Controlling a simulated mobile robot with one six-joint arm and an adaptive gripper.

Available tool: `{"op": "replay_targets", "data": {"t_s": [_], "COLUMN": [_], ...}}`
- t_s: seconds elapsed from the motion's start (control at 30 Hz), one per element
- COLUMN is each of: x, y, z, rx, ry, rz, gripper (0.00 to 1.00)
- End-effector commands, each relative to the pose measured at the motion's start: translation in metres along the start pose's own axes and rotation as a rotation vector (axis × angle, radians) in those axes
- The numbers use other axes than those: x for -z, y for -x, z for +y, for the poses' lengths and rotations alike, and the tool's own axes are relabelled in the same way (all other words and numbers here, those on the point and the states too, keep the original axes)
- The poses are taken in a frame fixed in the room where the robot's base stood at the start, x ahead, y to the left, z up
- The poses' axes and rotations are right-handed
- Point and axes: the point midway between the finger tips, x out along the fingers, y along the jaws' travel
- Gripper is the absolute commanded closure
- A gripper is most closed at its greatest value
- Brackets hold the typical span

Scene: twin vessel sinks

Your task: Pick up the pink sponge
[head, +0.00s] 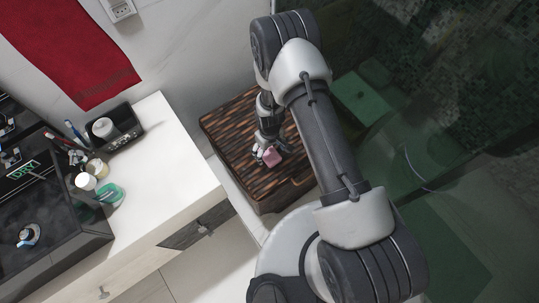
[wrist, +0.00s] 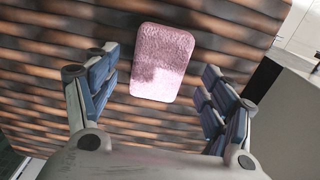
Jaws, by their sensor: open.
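The pink sponge (wrist: 162,62) lies on the slatted top of a brown wooden hamper (wrist: 40,90). In the wrist view it is a rounded rectangle at the upper middle. My gripper (wrist: 158,78) is open, with one blue-padded finger to the left of the sponge and one to the right. Neither finger appears to touch it. In the head view the sponge (head: 271,156) shows beside my gripper (head: 264,150) on the hamper (head: 228,130). My gripper and arm hide part of the hamper there.
A white counter (head: 165,160) stands left of the hamper, with a black tray (head: 122,135), cups and a green soap dish (head: 110,193) on it. A red towel (head: 75,50) hangs on the wall. Dark green glass (head: 420,90) is to the right.

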Motion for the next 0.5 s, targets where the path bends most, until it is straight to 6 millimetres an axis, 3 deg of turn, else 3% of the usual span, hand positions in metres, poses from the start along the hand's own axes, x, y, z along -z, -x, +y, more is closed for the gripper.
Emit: {"op": "replay_targets", "data": {"t_s": [0.03,0.17,0.4,0.5], "x": [0.0,0.0,0.0,0.0], "y": [-0.013,-0.028,-0.028,-0.028], "z": [0.001,0.001,0.001,0.001], "rx": [0.0,0.0,0.0,0.0], "ry": [-0.001,0.0,0.0,0.0], "rz": [-0.001,0.0,0.001,0.0], "gripper": [0.25,0.25,0.25,0.32]}}
